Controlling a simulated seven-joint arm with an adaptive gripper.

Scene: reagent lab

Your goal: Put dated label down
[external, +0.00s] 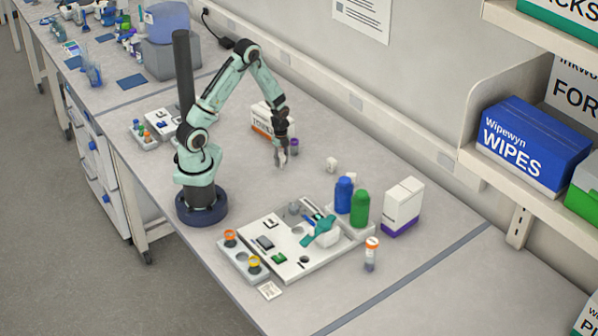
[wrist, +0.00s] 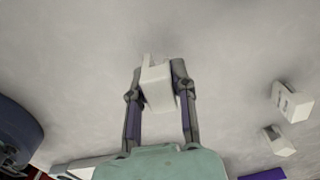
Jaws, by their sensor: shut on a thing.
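My gripper (external: 281,160) points down at the middle of the bench, well behind the white tray in the external view. In the wrist view my gripper (wrist: 157,85) is shut on a small pale piece (wrist: 158,90), seemingly the dated label. No print on it can be read. A narrow part of it sticks out beyond the fingertips. In the external view it is too small to make out clearly, and I cannot tell whether it touches the bench.
A small white block (external: 331,164) is to the right. A white tray (external: 320,262) and a printed card (external: 270,290) lie nearer the front. Bare bench (external: 240,170) surrounds my gripper.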

